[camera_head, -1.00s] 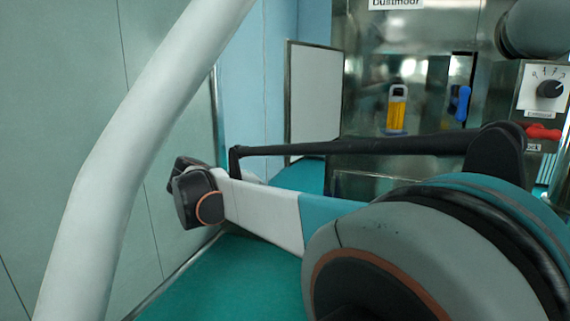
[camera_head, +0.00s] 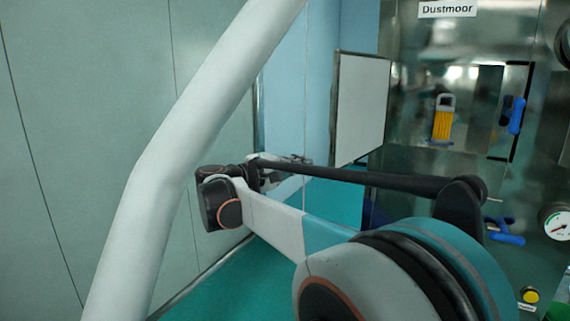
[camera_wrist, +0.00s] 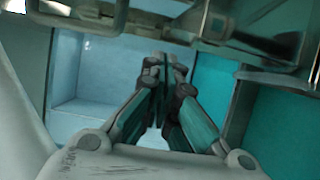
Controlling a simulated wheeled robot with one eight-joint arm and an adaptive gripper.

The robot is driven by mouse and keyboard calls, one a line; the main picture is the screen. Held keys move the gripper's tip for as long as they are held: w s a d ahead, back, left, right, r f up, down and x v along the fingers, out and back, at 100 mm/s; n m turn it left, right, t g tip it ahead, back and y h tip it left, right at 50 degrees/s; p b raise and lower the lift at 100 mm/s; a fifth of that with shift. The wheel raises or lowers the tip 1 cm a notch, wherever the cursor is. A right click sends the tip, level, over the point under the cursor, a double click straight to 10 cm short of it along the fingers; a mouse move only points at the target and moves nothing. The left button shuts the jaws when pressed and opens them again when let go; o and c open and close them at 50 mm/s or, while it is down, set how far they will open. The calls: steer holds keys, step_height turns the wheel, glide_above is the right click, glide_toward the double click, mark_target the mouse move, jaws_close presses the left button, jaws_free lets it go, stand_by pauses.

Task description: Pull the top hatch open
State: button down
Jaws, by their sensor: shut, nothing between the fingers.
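The steel front of the machine labelled Dustmoor (camera_head: 410,60) stands at the right in the head view. A framed hatch with an upright blue handle (camera_head: 516,115) is in its upper right part. I cannot tell for sure which of these is the top hatch. My gripper (camera_head: 297,159) is small and partly behind my arm, left of the machine and apart from both handles. In the wrist view my gripper (camera_wrist: 164,66) is shut, its fingertips together and empty.
A white framed panel (camera_head: 360,108) stands at the machine's left edge. A lower blue handle (camera_head: 505,231), a gauge (camera_head: 556,223) and a yellow button (camera_head: 530,295) are at the right. Steel parts (camera_wrist: 215,25) cross the top of the wrist view. Green floor (camera_head: 225,285) is clear at left.

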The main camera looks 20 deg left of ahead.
steer(key=d, duration=0.3)
steer(key=d+p, duration=0.1)
steer(key=shift+s+d, duration=0.15)
steer(key=shift+s, duration=0.1)
